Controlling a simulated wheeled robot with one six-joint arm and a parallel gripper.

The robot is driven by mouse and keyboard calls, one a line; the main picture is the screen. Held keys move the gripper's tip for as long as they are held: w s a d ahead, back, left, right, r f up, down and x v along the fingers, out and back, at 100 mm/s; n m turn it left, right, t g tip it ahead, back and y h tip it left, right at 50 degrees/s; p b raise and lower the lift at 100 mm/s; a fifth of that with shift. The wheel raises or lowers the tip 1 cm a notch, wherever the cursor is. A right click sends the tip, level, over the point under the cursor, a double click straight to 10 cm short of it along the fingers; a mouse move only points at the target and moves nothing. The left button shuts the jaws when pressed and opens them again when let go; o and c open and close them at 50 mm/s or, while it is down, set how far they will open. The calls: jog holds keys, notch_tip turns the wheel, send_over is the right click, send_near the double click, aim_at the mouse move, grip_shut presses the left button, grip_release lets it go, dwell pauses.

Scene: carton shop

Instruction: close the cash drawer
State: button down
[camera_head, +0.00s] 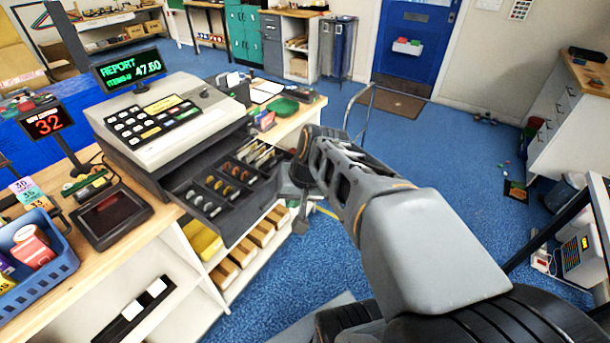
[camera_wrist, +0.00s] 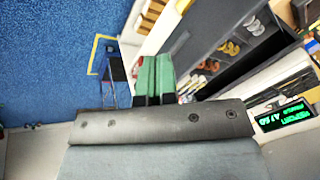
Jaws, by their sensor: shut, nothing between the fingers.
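The cash drawer (camera_head: 225,222) is pulled out of the grey cash register (camera_head: 150,100) on the wooden counter. Coins and notes show in its compartments. In the wrist view the dark drawer (camera_wrist: 205,28) lies to the upper right, with coins in its tray. My gripper (camera_head: 293,192) is at the right of the drawer, close to its front. In the wrist view its green fingers (camera_wrist: 153,72) are pressed together with nothing between them, beside the drawer's front. I cannot tell whether they touch it. In the head view, the fingertips are hard to make out.
A dark tablet (camera_head: 112,214) and a blue basket (camera_head: 38,262) stand on the counter to the left. Shelves with boxes (camera_head: 262,232) are below the drawer. A green tray (camera_head: 283,106) lies on the counter behind the gripper. Blue floor to the right is mostly clear.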

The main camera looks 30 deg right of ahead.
jog(key=w+d+f+m+t+y+b, duration=0.1)
jog(key=w+d+m+t+b, duration=0.15)
jog(key=d, duration=0.25)
jog(key=w+d+f+m+t+b, duration=0.1)
jog(key=d+m, duration=0.2)
jog(key=d, duration=0.3)
jog(key=w+d+f+m+t+y+b, duration=0.1)
jog(key=w+d+f+m+b, duration=0.15)
jog(key=d, duration=0.25)
jog(key=w+a+f+p, duration=0.1)
jog(key=w+a+f, duration=0.3)
jog(key=w, duration=0.5)
jog(key=shift+f+p, duration=0.4)
jog(key=shift+f, duration=0.3)
